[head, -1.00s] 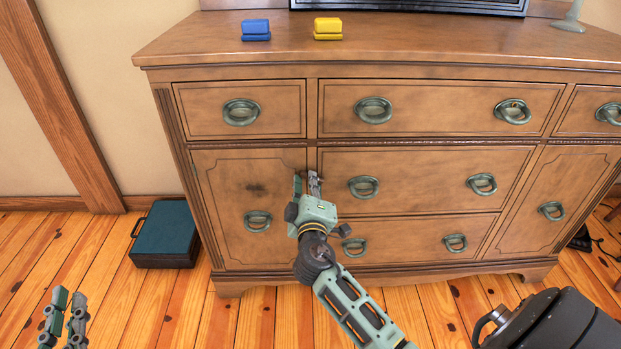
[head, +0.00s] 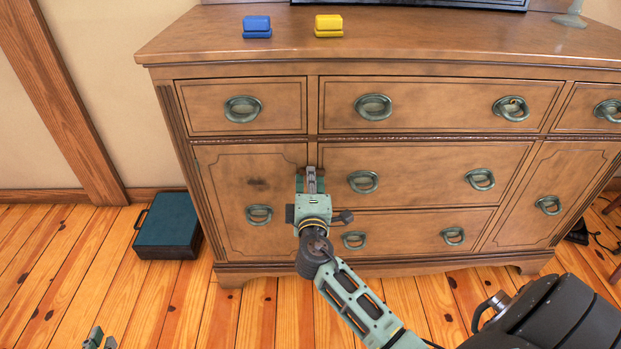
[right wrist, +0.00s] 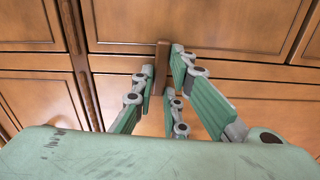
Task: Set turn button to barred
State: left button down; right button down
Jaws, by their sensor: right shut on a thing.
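The turn button (right wrist: 161,66) is a small brown wooden bar on the dresser front, beside the upright seam at the left cabinet door. In the right wrist view it stands roughly upright between the finger pads. My right gripper (head: 311,182) is shut on it, and its fingers hide the button in the head view. The left cabinet door (head: 232,205) appears closed. My left gripper (head: 102,341) shows only its fingertips at the bottom left edge, apart with nothing between them.
The wooden dresser (head: 420,52) has several drawers with oval ring handles. A blue object (head: 257,27) and a yellow object (head: 329,26) lie on its top. A dark teal case (head: 168,225) stands on the floor to its left. The plank floor at front left is clear.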

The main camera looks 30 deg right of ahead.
jog(key=shift+a, duration=0.1)
jog(key=c, duration=1.8)
grip_release()
jog(key=shift+o, duration=0.2)
jog(key=shift+s, duration=0.1)
jog(key=v, duration=1.2)
